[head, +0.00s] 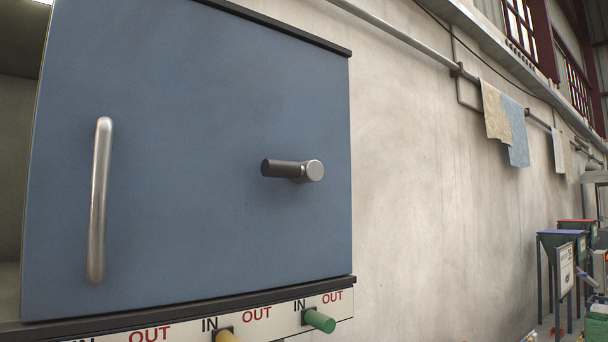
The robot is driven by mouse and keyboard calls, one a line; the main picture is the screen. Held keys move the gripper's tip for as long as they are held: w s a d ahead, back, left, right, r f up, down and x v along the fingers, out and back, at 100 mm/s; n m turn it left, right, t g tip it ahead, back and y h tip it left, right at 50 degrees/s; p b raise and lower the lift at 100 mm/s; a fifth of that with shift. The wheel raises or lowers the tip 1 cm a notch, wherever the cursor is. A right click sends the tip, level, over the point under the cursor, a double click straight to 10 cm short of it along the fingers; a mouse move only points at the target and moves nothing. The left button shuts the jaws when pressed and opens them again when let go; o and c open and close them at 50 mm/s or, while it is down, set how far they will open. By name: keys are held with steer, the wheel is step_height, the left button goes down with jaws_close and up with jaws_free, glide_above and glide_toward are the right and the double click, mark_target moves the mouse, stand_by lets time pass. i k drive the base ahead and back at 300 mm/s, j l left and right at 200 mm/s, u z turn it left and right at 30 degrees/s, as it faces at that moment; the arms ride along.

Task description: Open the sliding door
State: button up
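A blue sliding door (200,200) fills the left half of the head view. A vertical metal bar handle (99,200) is fixed near its left edge. A lever with a dark grip and a round metal hub (308,170) sits on its right part, with the grip pointing left. Dark rails (180,310) run along the door's bottom and top edges. A dark opening (10,170) shows to the left of the door. My gripper is not in this view.
Below the door, a white panel marked IN and OUT carries a green knob (320,321) and a yellow knob (227,336). A bare wall (430,200) with a pipe and hanging cloths (515,130) runs right. Green bins (562,240) stand far right.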

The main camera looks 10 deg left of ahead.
mark_target(157, 123)
steer(key=u, duration=1.2)
